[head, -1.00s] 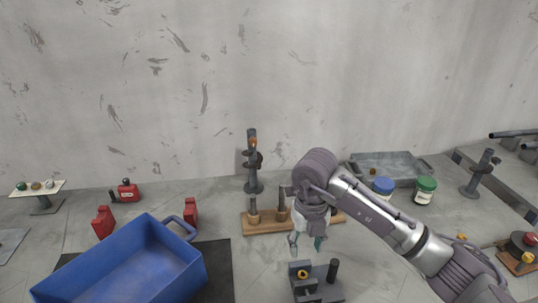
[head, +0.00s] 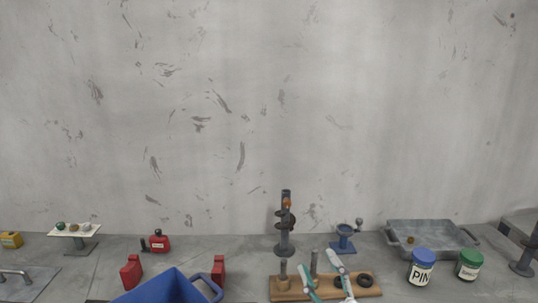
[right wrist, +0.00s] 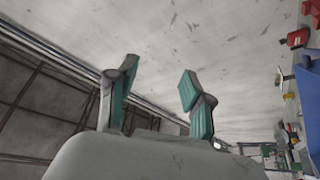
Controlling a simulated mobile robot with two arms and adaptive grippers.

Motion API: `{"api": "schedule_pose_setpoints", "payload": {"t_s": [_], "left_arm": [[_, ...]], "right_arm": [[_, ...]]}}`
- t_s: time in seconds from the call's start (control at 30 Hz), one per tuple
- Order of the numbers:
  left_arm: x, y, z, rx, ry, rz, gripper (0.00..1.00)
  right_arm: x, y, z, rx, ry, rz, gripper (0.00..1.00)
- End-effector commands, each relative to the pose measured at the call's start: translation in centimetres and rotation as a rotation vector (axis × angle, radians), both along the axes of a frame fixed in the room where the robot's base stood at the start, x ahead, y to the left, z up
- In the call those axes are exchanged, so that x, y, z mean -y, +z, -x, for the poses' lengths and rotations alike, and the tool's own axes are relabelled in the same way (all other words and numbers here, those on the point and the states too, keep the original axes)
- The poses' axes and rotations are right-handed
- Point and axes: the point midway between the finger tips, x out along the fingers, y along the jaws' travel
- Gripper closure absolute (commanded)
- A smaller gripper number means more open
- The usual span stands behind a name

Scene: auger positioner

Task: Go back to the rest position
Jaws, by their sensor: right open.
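My right gripper (head: 319,264) is at the bottom centre of the head view, with its two teal-padded fingers pointing up and spread apart. It is open and empty; it also shows in the right wrist view (right wrist: 158,76) with nothing between the fingers. The fingers overlap the wooden board in the head view. A dark auger-like post (head: 285,230) stands behind the board. My left gripper is in neither current view.
A blue bin (head: 172,286) is at lower left, beside red blocks (head: 218,270). The wooden board (head: 287,296) has pegs and a dark ring (head: 365,280). A grey tray (head: 432,228), a blue-lidded jar (head: 421,268) and a green-lidded jar (head: 468,264) are at right.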

Motion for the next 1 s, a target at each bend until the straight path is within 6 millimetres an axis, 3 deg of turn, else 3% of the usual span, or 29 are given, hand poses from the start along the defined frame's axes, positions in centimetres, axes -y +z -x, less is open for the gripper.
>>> {"api": "schedule_pose_setpoints", "payload": {"t_s": [0.1,0.2,0.3,0.4,0.6,0.8,1.0], "left_arm": [[0.0,0.0,0.0,0.0,0.0,0.0,0.6],[0.0,0.0,0.0,0.0,0.0,0.0,0.6],[0.0,0.0,0.0,0.0,0.0,0.0,0.6],[0.0,0.0,0.0,0.0,0.001,0.0,0.6],[0.0,0.0,0.0,0.0,0.0,0.0,0.6],[0.0,0.0,0.0,0.0,0.0,0.0,0.6],[0.0,0.0,0.0,0.0,0.0,0.0,0.6]], "right_arm": [[5.6,-6.9,0.7,-0.331,-0.2,-0.14,0.49],[8.9,-13.3,3.4,-0.621,-0.329,-0.215,0.49],[10.8,-18.9,7.5,-0.899,-0.416,-0.256,0.49],[11.5,-22.8,11.7,-1.12,-0.459,-0.273,0.49],[11.5,-26.9,18.8,-1.434,-0.486,-0.272,0.49],[11.0,-28.7,25.1,-1.683,-0.476,-0.254,0.49],[10.8,-34.1,23.9,-1.71,-0.48,-0.242,0.49]]}}
